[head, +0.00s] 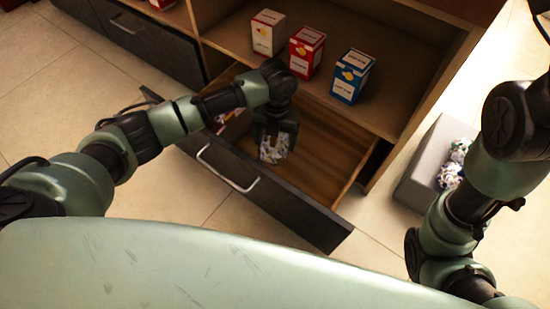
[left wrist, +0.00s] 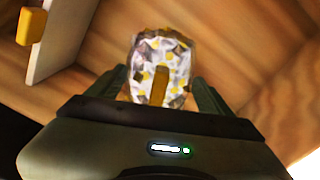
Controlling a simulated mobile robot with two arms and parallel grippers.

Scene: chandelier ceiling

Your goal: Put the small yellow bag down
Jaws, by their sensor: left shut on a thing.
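The small yellow bag (left wrist: 160,62) has a shiny white and yellow pattern and shows between the fingers of my left gripper (left wrist: 165,92) in the left wrist view. In the head view, my left gripper (head: 272,138) points down into the open drawer (head: 330,150), shut on the bag (head: 273,153). The bag is over the wooden drawer floor; I cannot tell whether it touches it. My right arm shows at the right, but its gripper is out of view.
White (head: 268,33), red (head: 306,52) and blue (head: 351,75) boxes stand on the shelf above the drawer. The drawer's dark front has a metal handle (head: 228,168). A grey bin (head: 418,165) with patterned items is at right. The drawer's right part is clear.

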